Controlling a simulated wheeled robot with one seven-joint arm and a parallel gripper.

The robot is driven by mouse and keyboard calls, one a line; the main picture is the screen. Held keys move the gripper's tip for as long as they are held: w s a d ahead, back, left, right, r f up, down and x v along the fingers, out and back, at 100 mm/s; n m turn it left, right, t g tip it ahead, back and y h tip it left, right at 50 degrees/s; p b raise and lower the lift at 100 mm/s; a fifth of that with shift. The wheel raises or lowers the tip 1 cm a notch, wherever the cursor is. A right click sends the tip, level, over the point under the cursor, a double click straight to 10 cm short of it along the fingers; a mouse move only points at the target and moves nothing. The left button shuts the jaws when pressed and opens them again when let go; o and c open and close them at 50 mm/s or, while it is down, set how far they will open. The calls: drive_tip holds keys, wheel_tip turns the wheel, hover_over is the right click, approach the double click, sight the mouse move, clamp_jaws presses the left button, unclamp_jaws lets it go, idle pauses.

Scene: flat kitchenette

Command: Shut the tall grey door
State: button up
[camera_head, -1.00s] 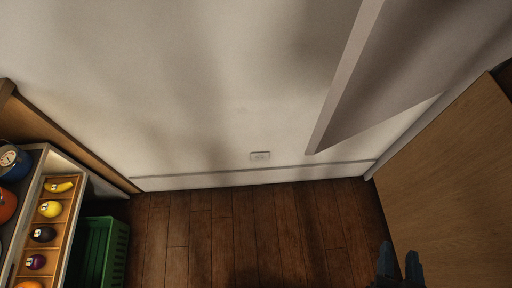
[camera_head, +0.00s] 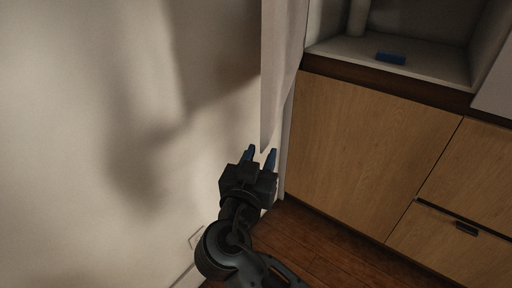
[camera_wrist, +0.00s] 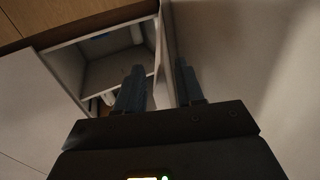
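The tall grey door (camera_head: 281,70) stands open in the head view, swung out beside the wooden cabinet and seen nearly edge-on. Its lower corner comes down near my fingertips. My gripper (camera_head: 261,156) is open, with its two blue fingers apart around the line of the door's lower edge. I cannot tell whether they touch it. In the wrist view a pale upright edge, likely the door's (camera_wrist: 166,40), shows beyond the gap between the fingers of my gripper (camera_wrist: 158,82). I see nothing held.
An open compartment (camera_head: 430,58) at upper right holds a blue block (camera_head: 391,57) and a pale upright object (camera_head: 357,18). Below it are wooden cabinet fronts (camera_head: 360,150) and a drawer with a dark handle (camera_head: 467,228). A pale wall (camera_head: 100,120) fills the left. Dark wooden floor (camera_head: 310,240) lies below.

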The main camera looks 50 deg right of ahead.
drive_tip(key=p+x, duration=0.1)
drive_tip(key=x, duration=0.5)
drive_tip(key=shift+w+d, duration=0.15)
drive_tip(key=shift+d, duration=0.15)
drive_tip(key=shift+c, duration=0.3)
clamp_jaws()
